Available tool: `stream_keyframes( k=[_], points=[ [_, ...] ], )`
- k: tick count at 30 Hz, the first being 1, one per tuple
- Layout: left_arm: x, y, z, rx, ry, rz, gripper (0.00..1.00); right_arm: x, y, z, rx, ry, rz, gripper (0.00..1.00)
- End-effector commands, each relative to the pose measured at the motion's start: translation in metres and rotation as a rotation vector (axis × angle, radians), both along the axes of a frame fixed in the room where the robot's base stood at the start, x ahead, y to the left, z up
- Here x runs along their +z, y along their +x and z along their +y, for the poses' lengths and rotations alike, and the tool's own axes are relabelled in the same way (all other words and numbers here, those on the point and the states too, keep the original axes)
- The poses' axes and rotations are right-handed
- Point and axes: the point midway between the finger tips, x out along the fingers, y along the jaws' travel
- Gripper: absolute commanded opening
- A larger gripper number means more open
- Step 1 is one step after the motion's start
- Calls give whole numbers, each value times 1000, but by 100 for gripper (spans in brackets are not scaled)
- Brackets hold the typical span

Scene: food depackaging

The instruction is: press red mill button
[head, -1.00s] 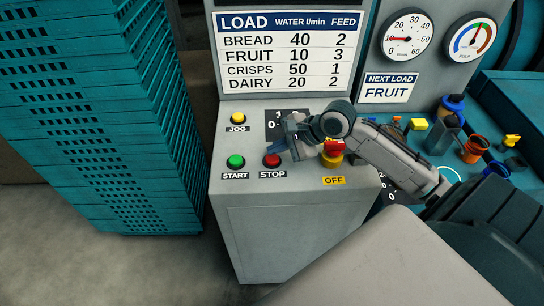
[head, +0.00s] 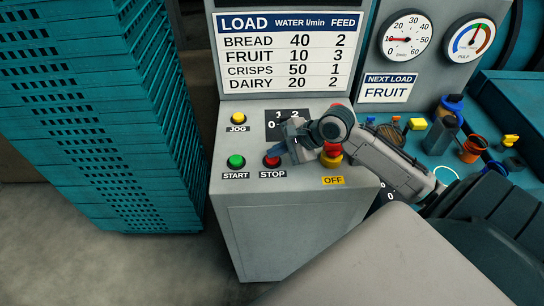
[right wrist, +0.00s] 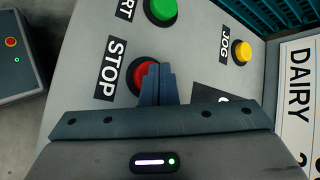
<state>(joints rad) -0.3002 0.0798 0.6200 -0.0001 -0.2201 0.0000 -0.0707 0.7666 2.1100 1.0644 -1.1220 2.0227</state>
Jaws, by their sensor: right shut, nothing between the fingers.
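The red STOP button (head: 271,162) is on the sloping top of the grey control panel (head: 225,196), right of the green START button (head: 236,161). My right gripper (head: 277,151) is at the STOP button, its fingers pointing left and down. In the right wrist view the closed fingertips (right wrist: 153,72) overlap the red button (right wrist: 142,80) and hide part of it. I cannot tell whether they touch it. The gripper is shut and empty. My left gripper is not in view.
A yellow JOG button (head: 238,118) is above START. A red and yellow switch (head: 331,160) marked OFF is right of STOP, partly behind my right arm. Stacked teal crates (head: 100,120) stand left of the panel. Cups and small items, including an orange cup (head: 470,151), are at right.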

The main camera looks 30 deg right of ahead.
Motion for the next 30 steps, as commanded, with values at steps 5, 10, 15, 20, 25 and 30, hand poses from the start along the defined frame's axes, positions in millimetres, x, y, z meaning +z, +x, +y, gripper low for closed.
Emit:
stream_keyframes(
  k=[5,10,15,20,25,30],
  points=[
    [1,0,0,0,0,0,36,-2,0,0,-1,1,0,0],
    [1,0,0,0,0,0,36,-4,0,0,1,0,1,0],
    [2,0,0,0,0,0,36,-6,0,0,1,0,1,0],
    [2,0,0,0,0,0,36,-7,0,0,0,-1,1,0],
    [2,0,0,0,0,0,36,-6,0,0,0,-1,1,0],
    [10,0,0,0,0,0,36,-1,0,0,0,-1,1,0]
  ],
)
